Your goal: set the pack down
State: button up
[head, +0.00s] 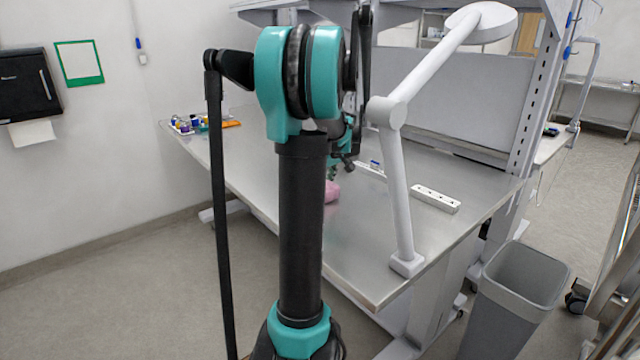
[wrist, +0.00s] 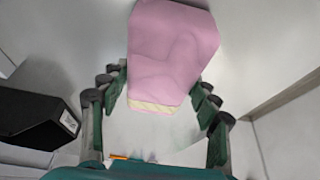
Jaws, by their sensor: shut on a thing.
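The pack (wrist: 172,50) is pink with a pale yellow strip along its near end. In the wrist view it lies between the two fingers of my gripper (wrist: 160,92), which is shut on it. In the head view the pack (head: 331,191) is a small pink patch beside my arm, low over or on the steel table (head: 262,180). My arm hides part of it. I cannot tell whether its underside touches the table.
A white lamp arm (head: 398,190) stands at the table's front right, with a power strip (head: 435,198) behind it. Small coloured containers (head: 185,124) and an orange item (head: 230,124) sit at the far left. A grey bin (head: 520,290) stands on the floor at the right.

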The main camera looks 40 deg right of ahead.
jog(key=o, duration=1.2)
jog(key=shift+f, duration=0.1)
jog(key=shift+o, duration=0.8)
